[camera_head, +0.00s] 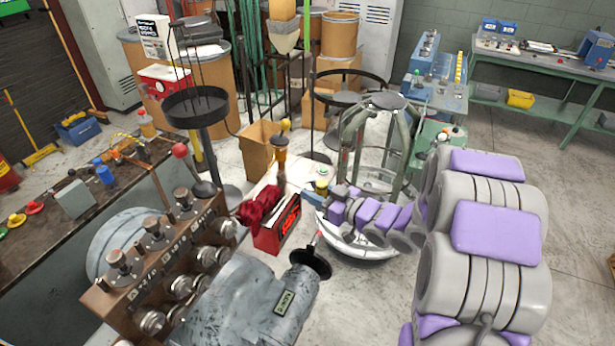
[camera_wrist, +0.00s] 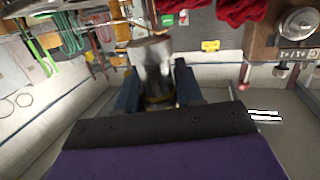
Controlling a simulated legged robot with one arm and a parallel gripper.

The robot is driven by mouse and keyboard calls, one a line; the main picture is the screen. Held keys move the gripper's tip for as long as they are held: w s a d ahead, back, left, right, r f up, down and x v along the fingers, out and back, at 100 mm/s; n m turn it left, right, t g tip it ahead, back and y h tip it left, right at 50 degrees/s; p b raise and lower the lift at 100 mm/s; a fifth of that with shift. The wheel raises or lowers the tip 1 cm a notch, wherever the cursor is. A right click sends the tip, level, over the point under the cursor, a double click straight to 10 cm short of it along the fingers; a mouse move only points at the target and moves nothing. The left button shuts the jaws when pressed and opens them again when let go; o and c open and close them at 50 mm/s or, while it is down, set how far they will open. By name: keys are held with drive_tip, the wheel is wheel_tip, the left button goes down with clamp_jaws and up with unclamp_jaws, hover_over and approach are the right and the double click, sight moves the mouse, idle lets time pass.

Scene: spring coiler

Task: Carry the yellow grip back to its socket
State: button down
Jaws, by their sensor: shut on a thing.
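My gripper (camera_head: 318,193) is at the end of my purple and grey arm, near the middle of the head view. In the wrist view its two blue fingers (camera_wrist: 158,90) are shut on a grey metallic cylinder (camera_wrist: 152,72) with a tan end and some yellow low between the fingers. A small yellow part (camera_head: 321,185) shows at the fingertips in the head view, apparently the yellow grip. Most of it is hidden by the fingers. I cannot make out its socket for sure.
A grey machine (camera_head: 250,300) with a brown knobbed control panel (camera_head: 165,262) stands at front left. A red box (camera_head: 277,228) with a red cloth (camera_head: 262,206) is left of my gripper. A round metal frame stand (camera_head: 392,130) is behind my arm. Open floor lies at right.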

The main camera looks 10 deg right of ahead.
drive_tip(key=w, duration=0.4)
drive_tip(key=w+f+b, duration=0.1)
drive_tip(key=w, duration=0.3)
drive_tip(key=w+d, duration=0.1)
drive_tip(key=w, duration=0.3)
drive_tip(key=shift+w+f, duration=0.1)
drive_tip(key=shift+f, duration=0.1)
drive_tip(key=shift+x, duration=0.85)
drive_tip(key=shift+w+a+f+b, duration=0.1)
drive_tip(key=shift+f+b, duration=0.15)
drive_tip(key=shift+b, duration=0.1)
wheel_tip(320, 180, down, 3)
drive_tip(key=shift+r+b, duration=0.2)
drive_tip(key=shift+b, duration=0.3)
drive_tip(key=shift+d+f, duration=0.2)
drive_tip(key=shift+d, duration=0.2)
drive_tip(key=shift+d+r, duration=0.1)
drive_tip(key=shift+d, duration=0.05)
drive_tip(key=c, duration=1.1)
unclamp_jaws()
drive_tip(key=o, duration=0.4)
drive_tip(key=shift+a, duration=0.35)
drive_tip(key=shift+c, duration=0.2)
